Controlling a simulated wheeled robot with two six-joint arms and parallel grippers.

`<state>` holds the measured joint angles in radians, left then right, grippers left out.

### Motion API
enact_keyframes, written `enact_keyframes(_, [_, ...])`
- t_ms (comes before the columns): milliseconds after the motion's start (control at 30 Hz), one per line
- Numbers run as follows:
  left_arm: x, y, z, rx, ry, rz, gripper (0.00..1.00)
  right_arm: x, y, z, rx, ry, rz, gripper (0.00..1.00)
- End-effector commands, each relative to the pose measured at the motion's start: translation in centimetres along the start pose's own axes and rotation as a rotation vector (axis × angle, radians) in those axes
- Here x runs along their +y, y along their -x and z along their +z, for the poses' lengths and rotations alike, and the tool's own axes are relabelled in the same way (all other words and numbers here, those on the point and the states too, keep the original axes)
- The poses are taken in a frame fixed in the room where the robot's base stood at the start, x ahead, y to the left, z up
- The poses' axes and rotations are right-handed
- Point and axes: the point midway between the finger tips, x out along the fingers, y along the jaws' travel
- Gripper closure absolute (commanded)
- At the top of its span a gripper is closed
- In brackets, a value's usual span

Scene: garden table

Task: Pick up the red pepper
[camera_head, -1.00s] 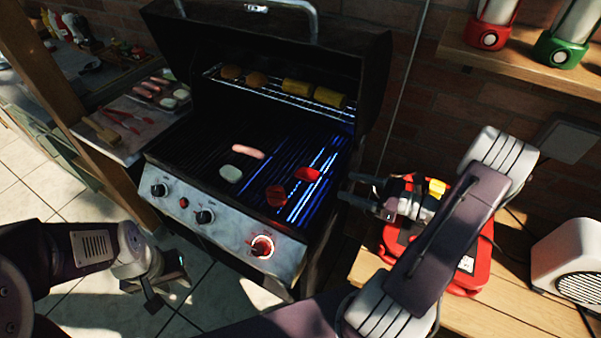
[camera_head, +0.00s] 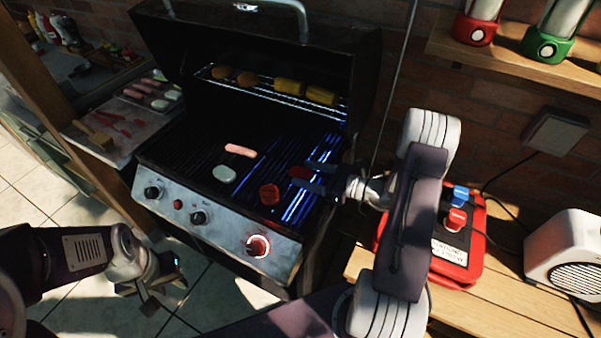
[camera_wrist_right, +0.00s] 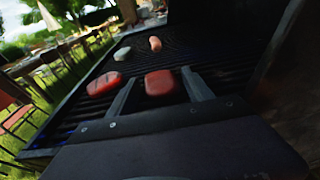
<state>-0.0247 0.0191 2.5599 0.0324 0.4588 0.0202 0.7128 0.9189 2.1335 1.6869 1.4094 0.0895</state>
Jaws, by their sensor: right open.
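Two red pepper pieces lie on the grill grate. The right-hand red pepper (camera_head: 299,171) is at the open fingers of my right gripper (camera_head: 307,176). In the right wrist view this red pepper (camera_wrist_right: 160,83) lies between the two fingers (camera_wrist_right: 160,78), which are apart; I cannot tell if they touch it. The other red pepper (camera_head: 269,194) lies closer to the front; in the wrist view it (camera_wrist_right: 103,84) is outside the left finger. My left gripper (camera_head: 152,286) hangs in front of the grill, low over the floor, its jaws unclear.
A sausage (camera_head: 240,150) and a pale white piece (camera_head: 224,174) lie on the grate. Corn (camera_head: 289,87) and buns are on the upper rack (camera_head: 265,92). A red device (camera_head: 470,255) and a white speaker-like box (camera_head: 567,255) stand on the right-hand wooden table.

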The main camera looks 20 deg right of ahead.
Motion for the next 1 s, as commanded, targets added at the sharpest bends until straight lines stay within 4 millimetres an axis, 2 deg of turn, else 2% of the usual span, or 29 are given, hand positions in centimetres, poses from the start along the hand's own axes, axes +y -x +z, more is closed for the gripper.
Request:
enact_keyframes(100, [0.0,0.0,0.0,0.000,0.000,0.000,0.64,0.0,0.0,0.0,0.000,0.000,-0.001,0.40])
enact_keyframes(133, [0.0,0.0,0.0,0.000,0.000,0.000,0.64,0.0,0.1,0.0,0.000,0.000,-0.001,0.43])
enact_keyframes(300, [0.0,0.0,0.0,0.000,0.000,0.000,0.64,0.0,0.1,0.0,0.000,0.000,-0.001,0.90])
enact_keyframes(333, [0.0,0.0,0.0,0.000,0.000,0.000,0.64,0.0,0.1,0.0,0.000,0.000,-0.001,0.92])
enact_keyframes(633, [0.0,0.1,0.0,0.000,0.000,0.000,0.64,0.0,0.1,0.5,0.000,0.001,-0.001,0.92])
enact_keyframes(867, [0.0,0.7,-0.1,0.000,0.000,0.000,0.64,0.0,0.7,4.0,-0.001,0.005,0.000,0.92])
enact_keyframes(1000, [0.0,0.8,-0.1,0.000,0.000,0.000,0.64,1.6,3.0,5.4,0.000,-0.001,-0.005,0.92])
